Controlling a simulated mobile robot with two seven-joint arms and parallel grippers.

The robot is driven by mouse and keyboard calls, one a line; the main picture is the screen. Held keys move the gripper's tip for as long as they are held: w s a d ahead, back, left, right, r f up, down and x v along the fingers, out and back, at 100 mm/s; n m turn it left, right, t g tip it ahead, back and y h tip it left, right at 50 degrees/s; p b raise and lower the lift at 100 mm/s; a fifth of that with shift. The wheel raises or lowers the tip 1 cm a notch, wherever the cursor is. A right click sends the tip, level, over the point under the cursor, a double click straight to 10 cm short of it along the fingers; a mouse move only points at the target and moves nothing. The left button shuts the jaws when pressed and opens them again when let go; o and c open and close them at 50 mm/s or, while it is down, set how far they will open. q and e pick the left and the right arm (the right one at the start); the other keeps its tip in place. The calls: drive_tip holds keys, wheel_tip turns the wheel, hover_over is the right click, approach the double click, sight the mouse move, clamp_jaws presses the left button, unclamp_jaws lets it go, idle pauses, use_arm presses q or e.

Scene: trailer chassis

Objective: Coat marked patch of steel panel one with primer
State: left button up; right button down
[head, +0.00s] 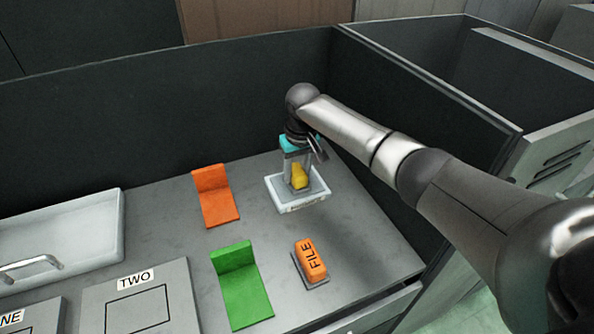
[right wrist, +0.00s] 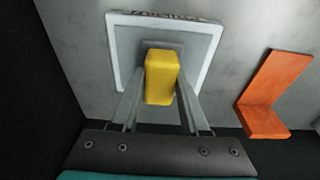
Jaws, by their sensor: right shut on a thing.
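Steel panel one (head: 30,318), its label cut to "NE", lies at the lower left of the head view, mostly out of frame. Only part of its outlined patch shows. A yellow block-like handle (head: 300,177) on a grey base stands at the white-rimmed tray (head: 320,202) near the back right corner. In the right wrist view the yellow handle (right wrist: 162,76) sits between the fingers, over the tray's grey inside (right wrist: 199,50). My right gripper (head: 296,176) points down, shut on this handle. Whether its base touches the tray floor is unclear. My left gripper is out of view.
Panel two (head: 185,290) lies beside panel one. An orange bracket (head: 217,196), a green bracket (head: 243,286) and an orange block marked FILE (head: 311,259) stand between panels and tray. A pale handled tray (head: 75,235) is at left. Dark walls (head: 150,120) rise behind and right.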

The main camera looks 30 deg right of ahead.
sight(297, 170)
drive_tip(key=shift+s+f+p, duration=0.1)
drive_tip(key=shift+p, duration=0.45)
idle(1.7)
wheel_tip(297, 170, up, 7)
drive_tip(key=p, duration=0.8)
drive_tip(key=shift+p, duration=0.3)
idle(0.4)
